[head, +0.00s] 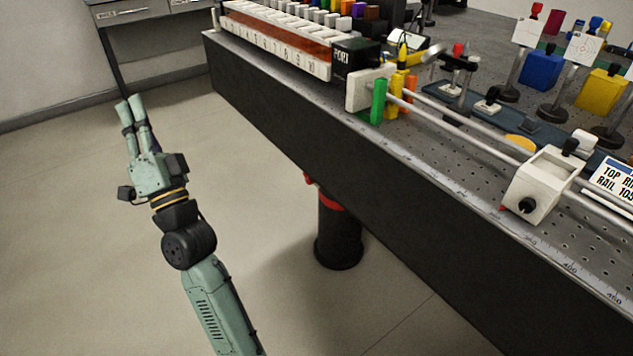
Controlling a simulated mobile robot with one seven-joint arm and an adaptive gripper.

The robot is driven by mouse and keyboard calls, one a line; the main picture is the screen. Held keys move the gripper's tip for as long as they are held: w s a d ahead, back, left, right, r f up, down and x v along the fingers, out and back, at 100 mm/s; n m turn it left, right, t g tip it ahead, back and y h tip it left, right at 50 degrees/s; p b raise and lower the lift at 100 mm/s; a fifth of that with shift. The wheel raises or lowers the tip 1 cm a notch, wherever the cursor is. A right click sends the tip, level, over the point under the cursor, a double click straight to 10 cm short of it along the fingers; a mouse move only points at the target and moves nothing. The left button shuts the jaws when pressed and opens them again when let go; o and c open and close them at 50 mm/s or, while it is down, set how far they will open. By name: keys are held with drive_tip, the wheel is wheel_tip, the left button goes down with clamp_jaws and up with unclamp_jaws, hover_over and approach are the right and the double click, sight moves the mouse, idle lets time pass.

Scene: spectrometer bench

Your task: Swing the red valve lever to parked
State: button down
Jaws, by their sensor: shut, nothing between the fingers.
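My gripper (130,106) is over open floor at the left, clear of the bench. Its two pale green fingers are shut and empty, pointing away toward the back wall. A small red part (309,180), which may be the red valve lever, shows just under the bench's lower edge. It sits beside the black bench leg (338,240), which has a red band near its top. The bench side hides what is above it, so I cannot tell the lever's position. My gripper is left of this part and apart from it.
The optical bench (290,135) runs from upper left to lower right. It carries a numbered white rack (275,48), a rail with a white carriage (541,182), and several coloured blocks and mounts. A drawer cabinet (130,12) stands at the back left. The floor (90,240) is clear.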

drive_tip(key=w+d+f+m+h, duration=0.4)
drive_tip(key=w+d+f, duration=0.15)
drive_tip(key=f, duration=0.25)
drive_tip(key=w+d+f+m+h+p, duration=0.1)
drive_tip(key=w+d+f+m+h, duration=0.4)
drive_tip(key=f, duration=0.3)
drive_tip(key=w+d+f+m+h, duration=0.4)
drive_tip(key=d+f, duration=0.3)
drive_tip(key=f, duration=0.2)
drive_tip(key=s+d+f+m+g+h, duration=0.1)
drive_tip(key=d+f+m+g+h, duration=0.2)
drive_tip(key=d+f, duration=1.2)
drive_tip(key=m+h+p, duration=0.1)
drive_tip(key=m+h, duration=0.1)
drive_tip(key=m, duration=0.1)
drive_tip(key=shift+f+m+g, duration=0.3)
drive_tip(key=shift+f, duration=0.1)
drive_tip(key=w+a+r, duration=0.2)
drive_tip(key=w+r, duration=0.1)
drive_tip(key=w, duration=0.8)
drive_tip(key=shift+a, duration=0.15)
